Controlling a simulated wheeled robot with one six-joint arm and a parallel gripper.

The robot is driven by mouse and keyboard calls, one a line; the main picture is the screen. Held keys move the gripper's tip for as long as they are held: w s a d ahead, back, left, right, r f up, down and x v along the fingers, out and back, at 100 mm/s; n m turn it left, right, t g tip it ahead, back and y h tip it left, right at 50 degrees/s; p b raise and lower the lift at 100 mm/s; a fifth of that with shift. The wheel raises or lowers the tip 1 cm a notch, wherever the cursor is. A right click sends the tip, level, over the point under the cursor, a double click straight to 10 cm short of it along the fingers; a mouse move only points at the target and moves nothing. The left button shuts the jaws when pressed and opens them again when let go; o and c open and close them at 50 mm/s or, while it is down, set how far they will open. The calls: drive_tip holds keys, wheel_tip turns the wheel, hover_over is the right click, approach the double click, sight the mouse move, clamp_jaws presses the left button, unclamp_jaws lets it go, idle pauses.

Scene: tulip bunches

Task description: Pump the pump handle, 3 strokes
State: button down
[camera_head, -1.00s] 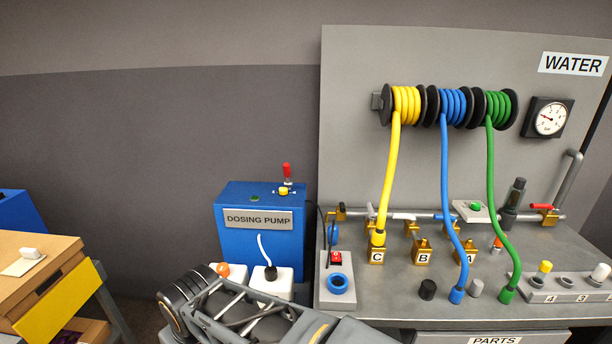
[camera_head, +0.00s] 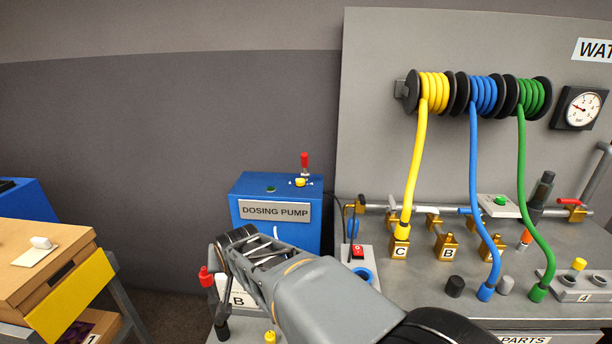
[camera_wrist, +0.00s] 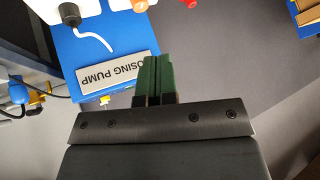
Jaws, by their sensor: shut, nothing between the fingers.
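The blue dosing pump (camera_head: 247,190) stands left of the grey bench, with its name label (camera_head: 274,211) on the front. An upright handle with a red grip (camera_head: 304,162) rises from its top, beside a small yellow part (camera_head: 300,182). In the wrist view, my gripper (camera_wrist: 159,58) has its green fingers together, empty, in front of the upside-down label (camera_wrist: 117,71). The red grip does not show there; my gripper's body covers much of the lower picture. In the head view my arm reaches in front of the pump's lower part, and my fingers cannot be made out.
The bench (camera_head: 420,290) at right carries brass valves and yellow, blue and green hoses.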

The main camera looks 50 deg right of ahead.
sight(305, 164)
drive_tip(key=w+d+f+m+t+h+b, duration=0.1)
drive_tip(key=w+d+m+t+h, duration=0.15)
drive_tip(key=d, duration=0.35)
drive_tip(key=w+d+m+t+h+b, duration=0.1)
drive_tip(key=w+d+m, duration=0.3)
drive_tip(key=d, duration=0.1)
drive_tip(key=d+m+t+h+b, duration=0.1)
drive_tip(key=d+m+h, duration=0.1)
drive_tip(key=d+m, duration=0.2)
drive_tip(key=s+d+m+t+h+b, duration=0.1)
drive_tip(key=d+m+t+h+b, duration=0.1)
drive_tip(key=d, duration=0.8)
drive_tip(key=s+d+m+t+h+b, duration=0.1)
drive_tip(key=d+m+t+h+b, duration=0.1)
drive_tip(key=d+m+h, duration=0.2)
drive_tip(key=shift+d+r+m+t+h, duration=0.15)
drive_tip(key=shift+d+m, duration=0.4)
drive_tip(key=shift+d, duration=0.4)
drive_tip(key=shift+d+m+t+h, duration=0.1)
drive_tip(key=shift+d+m, duration=0.4)
drive_tip(key=shift+d, duration=0.45)
drive_tip(key=shift+w, duration=0.1)
drive_tip(key=p+x, duration=0.3)
drive_tip(key=x, duration=1.1)
